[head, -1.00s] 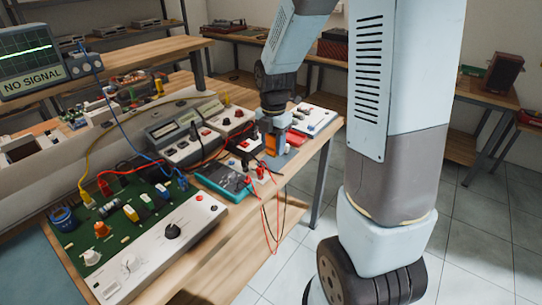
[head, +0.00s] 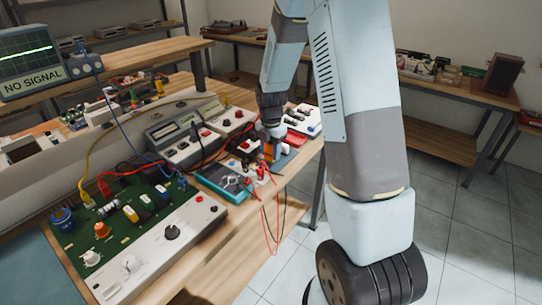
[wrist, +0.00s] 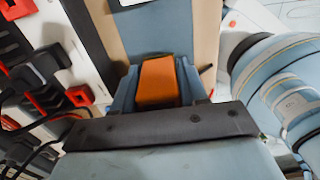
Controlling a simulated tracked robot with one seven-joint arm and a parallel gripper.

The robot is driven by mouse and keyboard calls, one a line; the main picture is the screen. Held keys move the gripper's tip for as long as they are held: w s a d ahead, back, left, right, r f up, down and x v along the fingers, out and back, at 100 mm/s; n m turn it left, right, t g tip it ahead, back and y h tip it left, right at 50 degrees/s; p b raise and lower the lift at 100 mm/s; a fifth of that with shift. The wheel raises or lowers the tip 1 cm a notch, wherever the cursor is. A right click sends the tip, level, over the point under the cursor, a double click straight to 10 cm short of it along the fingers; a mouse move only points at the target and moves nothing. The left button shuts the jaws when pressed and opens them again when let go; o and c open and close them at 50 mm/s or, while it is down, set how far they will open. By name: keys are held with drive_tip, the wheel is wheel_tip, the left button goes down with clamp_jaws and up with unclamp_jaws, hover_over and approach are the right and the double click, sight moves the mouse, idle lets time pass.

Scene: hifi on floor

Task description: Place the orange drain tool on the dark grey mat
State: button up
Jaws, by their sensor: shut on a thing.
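The orange drain tool (wrist: 158,82) is an orange block held between the two blue-grey fingers of my gripper (wrist: 155,78) in the wrist view. A small part of the tool (head: 268,151) also shows in the head view, at the bench's right end. My gripper (head: 272,146) points down there and is shut on the tool. A grey mat (wrist: 156,32) lies beyond the fingertips in the wrist view; part of it (head: 285,161) shows beside the gripper in the head view. I cannot tell whether the tool touches the mat.
A teal-edged device (head: 224,181) and red and black leads lie close to the gripper's left and front. White instruments (head: 303,121) stand behind it. A green circuit panel (head: 125,215) fills the near bench. The bench's right edge is close to the mat.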

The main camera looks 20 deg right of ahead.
drive_tip(key=shift+f, duration=1)
drive_tip(key=shift+f, duration=0.15)
drive_tip(key=o, duration=1)
drive_tip(key=shift+o, duration=0.2)
